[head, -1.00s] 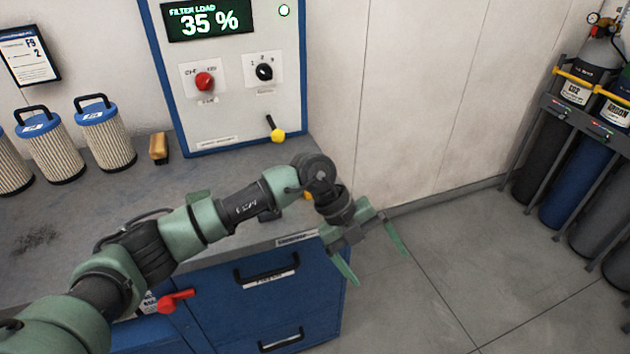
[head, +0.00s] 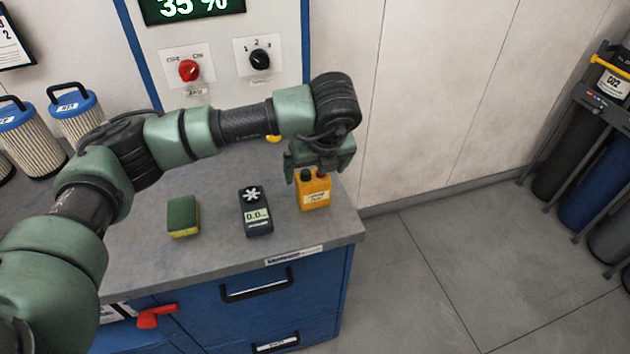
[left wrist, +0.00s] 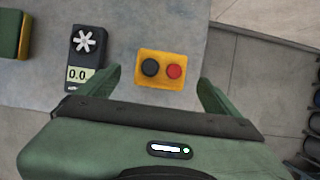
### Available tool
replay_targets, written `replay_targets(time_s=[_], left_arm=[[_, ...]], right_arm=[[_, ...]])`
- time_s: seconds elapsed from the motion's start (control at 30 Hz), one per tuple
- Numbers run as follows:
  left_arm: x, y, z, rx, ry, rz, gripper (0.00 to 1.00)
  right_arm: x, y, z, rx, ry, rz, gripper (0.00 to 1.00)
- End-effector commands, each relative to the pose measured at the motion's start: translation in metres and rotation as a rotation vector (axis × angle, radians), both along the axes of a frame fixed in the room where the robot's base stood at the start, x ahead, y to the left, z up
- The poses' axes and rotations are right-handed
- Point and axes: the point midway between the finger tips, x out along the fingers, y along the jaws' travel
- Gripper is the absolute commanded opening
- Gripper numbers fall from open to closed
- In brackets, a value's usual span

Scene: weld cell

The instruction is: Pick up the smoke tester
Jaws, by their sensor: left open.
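The smoke tester appears to be the orange-yellow box (head: 314,193) with a label, standing on the counter near its right front corner in the head view. In the left wrist view its top (left wrist: 160,84) shows a black and a red round part. My left gripper (head: 320,172) is above and just behind it, pointing down. In the left wrist view the open fingers (left wrist: 158,82) lie to either side of the box; I cannot tell whether they touch it. My right gripper is out of view.
A green and yellow sponge (head: 183,216) lies farther left. Blue filter cartridges (head: 80,115) stand at the back left. The control cabinet (head: 218,90) rises behind. The counter edge is close on the right.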

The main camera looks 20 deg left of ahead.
Motion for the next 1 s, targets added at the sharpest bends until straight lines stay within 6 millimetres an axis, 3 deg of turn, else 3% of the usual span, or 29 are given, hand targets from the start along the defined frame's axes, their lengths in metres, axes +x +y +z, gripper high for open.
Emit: replay_targets(time_s=[0.1,0.23,0.4,0.53,0.67,1.0], left_arm=[[0.004,0.004,-0.010,0.001,0.004,0.001,0.94],[0.012,0.008,-0.027,0.001,0.006,0.003,0.94],[0.018,0.012,-0.048,0.000,0.002,0.000,0.94],[0.020,0.012,-0.052,-0.001,0.002,-0.001,0.94],[0.019,0.012,-0.052,-0.002,0.001,-0.001,0.94],[0.019,0.012,-0.051,-0.002,0.001,-0.001,0.00]], right_arm=[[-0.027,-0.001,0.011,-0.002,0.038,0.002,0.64],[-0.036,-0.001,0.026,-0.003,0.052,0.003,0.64],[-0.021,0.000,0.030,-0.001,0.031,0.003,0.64],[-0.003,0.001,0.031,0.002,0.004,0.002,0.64],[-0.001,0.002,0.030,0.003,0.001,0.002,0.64],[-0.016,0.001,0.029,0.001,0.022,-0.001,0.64]])
